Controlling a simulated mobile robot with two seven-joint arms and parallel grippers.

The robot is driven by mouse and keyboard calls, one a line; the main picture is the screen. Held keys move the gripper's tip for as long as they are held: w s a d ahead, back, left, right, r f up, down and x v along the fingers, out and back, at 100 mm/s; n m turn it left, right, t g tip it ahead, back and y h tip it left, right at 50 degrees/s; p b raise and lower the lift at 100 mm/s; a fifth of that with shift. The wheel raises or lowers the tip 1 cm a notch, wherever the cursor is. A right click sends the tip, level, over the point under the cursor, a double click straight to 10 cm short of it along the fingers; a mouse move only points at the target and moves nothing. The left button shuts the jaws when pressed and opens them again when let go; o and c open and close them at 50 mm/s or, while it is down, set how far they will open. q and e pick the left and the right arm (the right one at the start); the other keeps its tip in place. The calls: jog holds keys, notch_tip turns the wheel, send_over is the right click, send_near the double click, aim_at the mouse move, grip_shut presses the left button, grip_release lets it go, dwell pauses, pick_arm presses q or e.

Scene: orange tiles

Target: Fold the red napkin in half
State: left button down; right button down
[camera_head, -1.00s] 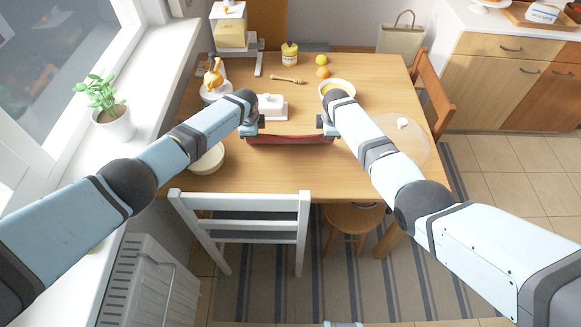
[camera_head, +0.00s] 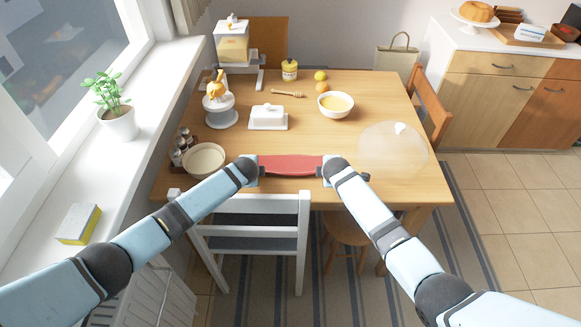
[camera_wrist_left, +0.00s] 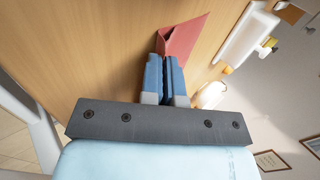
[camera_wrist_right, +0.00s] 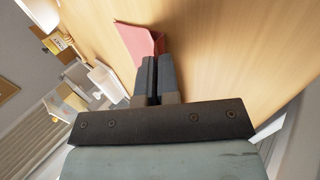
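The red napkin (camera_head: 290,165) is a narrow strip near the front edge of the table, stretched between my two grippers. My left gripper (camera_head: 252,172) is at its left end and my right gripper (camera_head: 328,172) at its right end. In the left wrist view the fingers are together on a corner of the napkin (camera_wrist_left: 184,38), which shows a raised crease there. In the right wrist view the fingers are together at the napkin's other end (camera_wrist_right: 138,42). Whether the napkin's underside touches the wood is hard to tell.
A white butter dish (camera_head: 268,118) stands beyond the napkin, a cream bowl (camera_head: 204,160) to the left, a glass dome (camera_head: 393,150) to the right. A bowl with yellow contents (camera_head: 336,105) is farther back. A white chair (camera_head: 250,225) stands at the front edge.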

jog(key=shift+r, duration=0.1)
pick_arm(q)
jog(key=c, duration=1)
grip_release()
pick_arm(e)
jog(key=c, duration=1)
grip_release()
pick_arm(q)
jog(key=w+v, duration=0.1)
jog(key=v, duration=0.9)
jog(key=shift+s+r, duration=0.35)
jog(key=shift+r, duration=0.3)
pick_arm(e)
jog(key=w+v, duration=0.1)
jog(key=v, duration=0.9)
jog(key=shift+s+d+r, duration=0.15)
jog(key=shift+s+r, duration=0.15)
jog(key=shift+r, duration=0.3)
